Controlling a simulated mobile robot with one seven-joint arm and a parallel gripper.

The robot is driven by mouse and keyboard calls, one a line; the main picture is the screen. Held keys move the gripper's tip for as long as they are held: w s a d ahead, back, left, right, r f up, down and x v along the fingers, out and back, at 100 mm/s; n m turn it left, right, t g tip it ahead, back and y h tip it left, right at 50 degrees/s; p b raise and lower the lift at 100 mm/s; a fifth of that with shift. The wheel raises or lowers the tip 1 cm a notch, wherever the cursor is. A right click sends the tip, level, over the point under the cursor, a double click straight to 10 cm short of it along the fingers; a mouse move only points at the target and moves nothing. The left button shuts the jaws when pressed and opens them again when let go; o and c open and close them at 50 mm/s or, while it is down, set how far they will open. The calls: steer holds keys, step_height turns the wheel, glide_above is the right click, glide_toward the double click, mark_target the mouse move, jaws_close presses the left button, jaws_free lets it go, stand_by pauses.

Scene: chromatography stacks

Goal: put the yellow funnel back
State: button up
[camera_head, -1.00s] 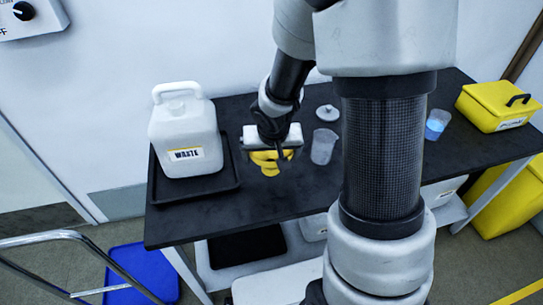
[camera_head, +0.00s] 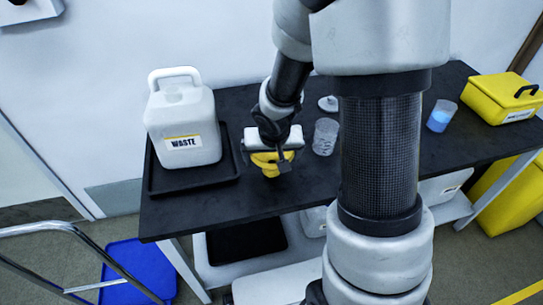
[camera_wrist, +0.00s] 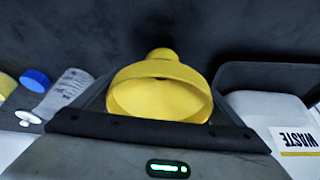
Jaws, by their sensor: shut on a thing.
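The yellow funnel (camera_head: 270,165) is at my gripper (camera_head: 266,158), over the left half of the black table. My gripper is shut on it. In the wrist view the funnel (camera_wrist: 160,95) sits in the middle, its wide mouth towards the camera and its spout pointing away. The fingers and wrist bar hide part of it. I cannot tell whether it touches the tabletop.
A white waste jug (camera_head: 182,122) stands in a black tray (camera_head: 195,184) left of my gripper. A clear beaker (camera_head: 325,137) and white lid (camera_head: 328,104) are right. Farther right are a blue-liquid beaker (camera_head: 440,117) and yellow box (camera_head: 503,98). The table's front-left is clear.

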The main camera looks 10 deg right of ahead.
steer(key=shift+f+b, duration=0.15)
steer(key=shift+b, duration=0.15)
steer(key=shift+f+b, duration=0.45)
steer(key=shift+b, duration=0.1)
steer(key=shift+f+b, duration=0.35)
steer(key=shift+b, duration=0.1)
stand_by(0.5)
steer(key=o, duration=0.8)
steer(key=p+v, duration=0.7)
steer(key=v, duration=1.1)
steer(key=s+r+n+t+p, duration=0.1)
steer(key=s+r+n, duration=0.1)
steer(key=s+r, duration=1.2)
steer(key=shift+y, duration=0.3)
steer(key=r+p, duration=0.4)
steer(key=r, duration=0.1)
steer(key=w+r+p, duration=0.1)
steer(key=r+p, duration=0.8)
steer(key=p, duration=0.1)
steer(key=shift+w+d+r, duration=0.2)
steer(key=shift+d+r, duration=0.2)
